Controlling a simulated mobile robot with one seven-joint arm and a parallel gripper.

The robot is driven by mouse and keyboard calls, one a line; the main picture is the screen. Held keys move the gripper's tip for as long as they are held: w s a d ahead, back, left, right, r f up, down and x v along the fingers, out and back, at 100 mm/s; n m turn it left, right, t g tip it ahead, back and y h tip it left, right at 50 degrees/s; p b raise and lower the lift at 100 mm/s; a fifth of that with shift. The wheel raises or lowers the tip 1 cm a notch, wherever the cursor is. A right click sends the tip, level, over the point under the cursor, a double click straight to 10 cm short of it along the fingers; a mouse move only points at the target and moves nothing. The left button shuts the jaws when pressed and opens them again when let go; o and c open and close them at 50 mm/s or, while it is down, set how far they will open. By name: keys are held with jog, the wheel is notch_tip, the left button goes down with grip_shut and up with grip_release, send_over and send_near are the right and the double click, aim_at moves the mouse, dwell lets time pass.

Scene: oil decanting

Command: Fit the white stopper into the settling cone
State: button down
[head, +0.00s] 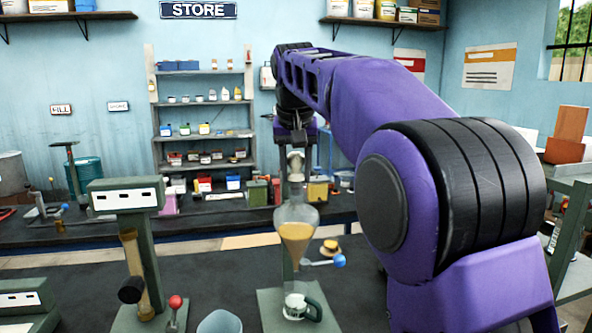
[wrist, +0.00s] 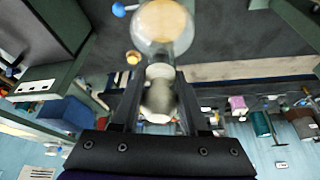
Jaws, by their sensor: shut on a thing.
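The settling cone (head: 296,232) is a clear glass vessel, round above and tapering below, holding amber oil. It hangs on a green stand. The white stopper (head: 296,163) is upright at the top of its neck. My gripper (head: 295,148) comes down from above and is shut on the stopper. In the wrist view the stopper (wrist: 160,97) sits between the two dark fingers of my gripper (wrist: 160,88), in line with the cone (wrist: 163,28). Its lower end meets or overlaps the neck in both views; I cannot tell how deep it sits.
A blue-knobbed tap (head: 340,261) sticks out right of the cone. A glass jar (head: 297,304) stands under it on the stand's base. A green stand with an amber tube (head: 130,255), a red-knobbed lever (head: 175,302) and a pale cup (head: 220,322) are to the left.

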jog(key=shift+f, duration=0.35)
jog(key=shift+c, duration=1.7)
grip_release()
jog(key=shift+r, duration=0.1)
jog(key=p+v, duration=0.2)
jog(key=v, duration=1.5)
jog(key=shift+r, duration=0.2)
